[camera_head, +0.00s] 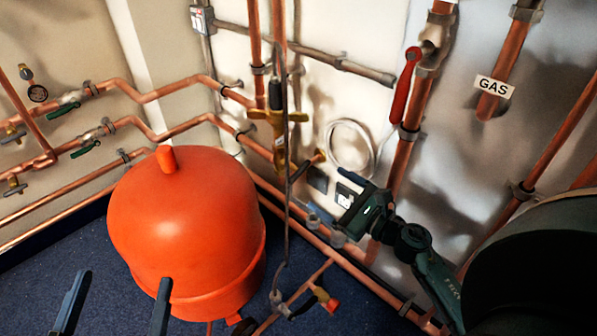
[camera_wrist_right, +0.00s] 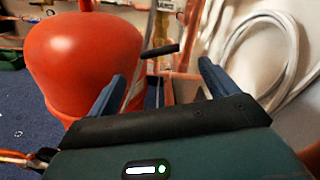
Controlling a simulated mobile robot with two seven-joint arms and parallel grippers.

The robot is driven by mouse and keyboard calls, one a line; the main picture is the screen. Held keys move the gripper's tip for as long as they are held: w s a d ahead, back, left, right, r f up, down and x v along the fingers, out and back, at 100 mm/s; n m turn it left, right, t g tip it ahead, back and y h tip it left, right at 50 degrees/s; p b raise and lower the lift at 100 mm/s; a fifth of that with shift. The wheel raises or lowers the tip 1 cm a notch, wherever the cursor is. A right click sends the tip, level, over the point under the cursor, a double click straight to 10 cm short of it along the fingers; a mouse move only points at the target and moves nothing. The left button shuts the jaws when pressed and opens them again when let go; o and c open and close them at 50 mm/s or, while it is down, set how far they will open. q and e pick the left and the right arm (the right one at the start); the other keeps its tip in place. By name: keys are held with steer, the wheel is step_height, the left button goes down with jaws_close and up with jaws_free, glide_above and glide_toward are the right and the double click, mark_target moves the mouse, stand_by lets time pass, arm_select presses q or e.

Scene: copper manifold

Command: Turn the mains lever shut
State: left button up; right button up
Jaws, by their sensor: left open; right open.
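A red lever (camera_head: 403,88) is on a vertical copper pipe (camera_head: 417,98) at the upper right of the head view. It hangs down from its pivot, roughly along the pipe; no label on it is readable. My right gripper (camera_head: 345,200) is open and empty, below and to the left of the lever, apart from it. Its two blue fingers (camera_wrist_right: 162,80) show spread in the right wrist view, where I cannot make out the red lever. My left gripper (camera_head: 123,279) is open and empty at the lower left, with its fingers in front of the orange vessel and blue floor.
The large orange vessel (camera_head: 190,230) stands at centre left. Copper pipes with green-handled valves (camera_head: 64,109) run along the left wall. A brass valve (camera_head: 277,118) stands behind the vessel. A coiled white hose (camera_head: 350,147) hangs near my right gripper. A GAS label (camera_head: 494,87) marks another pipe.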

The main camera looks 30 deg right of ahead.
mark_target(296, 168)
steer(key=x, duration=1.3)
steer(key=shift+a, duration=0.15)
steer(key=shift+c, duration=0.4)
steer(key=shift+s, duration=0.1)
steer(key=c, duration=0.9)
steer(key=shift+r+m, duration=0.15)
steer(key=shift+m, duration=0.85)
steer(key=shift+m+p, duration=0.35)
steer(key=shift+m, duration=0.95)
